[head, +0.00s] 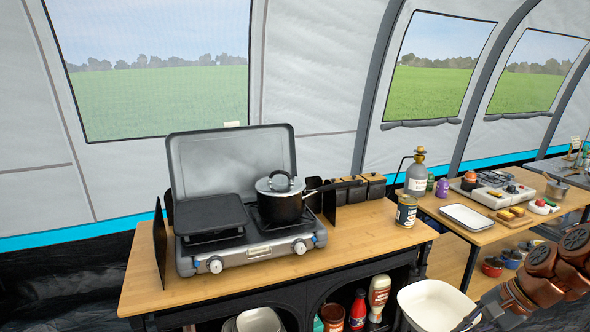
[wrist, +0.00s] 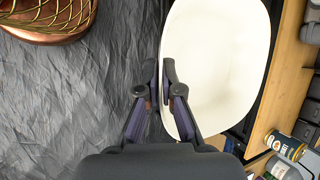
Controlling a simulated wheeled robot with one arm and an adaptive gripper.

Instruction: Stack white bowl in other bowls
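The white bowl (head: 428,303) is at the bottom right of the head view, in front of the counter's right end. In the wrist view the white bowl (wrist: 218,62) fills the right of centre, its pale inside showing. My gripper (wrist: 160,72) is shut on the bowl's left rim, one finger on each side of the wall. The bowl appears held in the air, clear of the shelf. Other pale bowls (head: 258,320) sit nested on the lower left shelf of the counter, cut off by the frame's bottom edge.
The counter top (head: 350,239) carries a camping stove (head: 250,250) with a pot (head: 281,203) and a can (head: 406,211). Bottles (head: 379,292) and a brown container (head: 332,317) stand on the right lower shelf.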

